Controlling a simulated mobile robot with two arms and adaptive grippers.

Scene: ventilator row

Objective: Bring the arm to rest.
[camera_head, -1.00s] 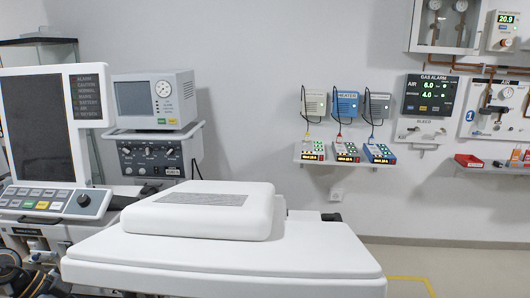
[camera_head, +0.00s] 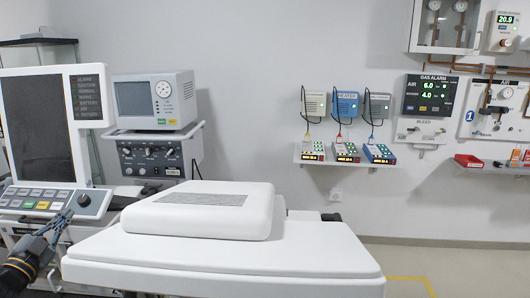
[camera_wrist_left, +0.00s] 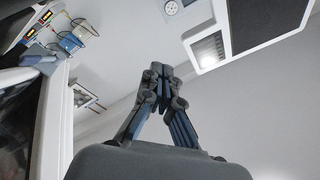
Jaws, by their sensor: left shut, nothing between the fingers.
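My left gripper (camera_head: 58,222) is at the lower left of the head view, in front of the button panel of the ventilator (camera_head: 40,125). Its dark fingers point up and to the right. In the left wrist view the fingers of my left gripper (camera_wrist_left: 160,75) meet at their tips, shut and empty, with plain wall behind them. My right gripper is not in view.
A white padded table (camera_head: 230,262) fills the lower middle. A monitor (camera_head: 155,100) stands on a cart behind. A wall shelf (camera_head: 350,161) holds several small controllers, and a gas alarm panel (camera_head: 430,97) hangs to the right. Floor is clear at right.

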